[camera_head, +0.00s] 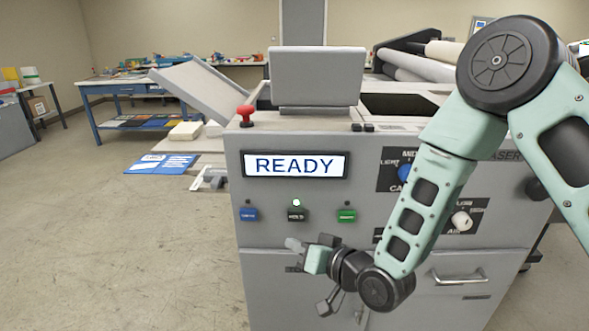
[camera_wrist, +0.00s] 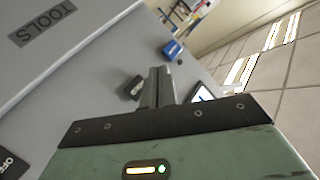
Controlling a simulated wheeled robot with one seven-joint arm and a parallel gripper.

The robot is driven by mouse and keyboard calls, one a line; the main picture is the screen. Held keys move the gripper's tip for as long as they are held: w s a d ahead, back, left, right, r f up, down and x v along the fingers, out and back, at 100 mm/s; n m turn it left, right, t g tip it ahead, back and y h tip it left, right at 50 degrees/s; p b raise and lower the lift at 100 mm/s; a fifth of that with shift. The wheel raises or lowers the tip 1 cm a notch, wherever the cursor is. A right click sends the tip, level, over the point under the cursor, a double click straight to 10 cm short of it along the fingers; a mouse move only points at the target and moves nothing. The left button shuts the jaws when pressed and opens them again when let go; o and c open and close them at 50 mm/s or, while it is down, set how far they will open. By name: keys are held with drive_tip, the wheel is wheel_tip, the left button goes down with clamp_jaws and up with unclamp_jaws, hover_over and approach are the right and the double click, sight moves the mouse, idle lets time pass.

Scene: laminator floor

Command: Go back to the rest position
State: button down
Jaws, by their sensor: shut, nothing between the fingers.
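My gripper (camera_head: 296,246) is in front of the grey laminator (camera_head: 262,275), just below its row of small buttons, with my arm coming in from the right. In the wrist view my gripper (camera_wrist: 158,84) has its fingers together with nothing between them. The laminator's display (camera_head: 295,164) reads READY. Below it are a blue button (camera_head: 249,215), a dark button (camera_head: 296,215) and a green button (camera_head: 346,215). I cannot tell whether the fingers touch the panel.
A red mushroom knob (camera_head: 245,113) stands on the laminator's top left corner. A blue knob (camera_head: 404,172), a white knob (camera_head: 461,220) and a drawer handle (camera_head: 459,276) are on the right. A blue workbench (camera_head: 97,92) stands at the back left.

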drive_tip(key=s+d+r+n+g+h, duration=0.1)
drive_tip(key=s+d+r+g+h, duration=0.2)
drive_tip(key=s, duration=0.6)
drive_tip(key=s+d+r+n+g+h, duration=0.2)
drive_tip(key=s+d, duration=0.4)
drive_tip(key=s, duration=0.3)
drive_tip(key=s+d+r+n+g+h, duration=0.2)
drive_tip(key=s+d+r+g+h, duration=0.2)
drive_tip(key=s, duration=0.5)
drive_tip(key=shift+d+r+g+h, duration=0.2)
drive_tip(key=shift+r+g+h, duration=0.3)
drive_tip(key=shift+r+g, duration=0.25)
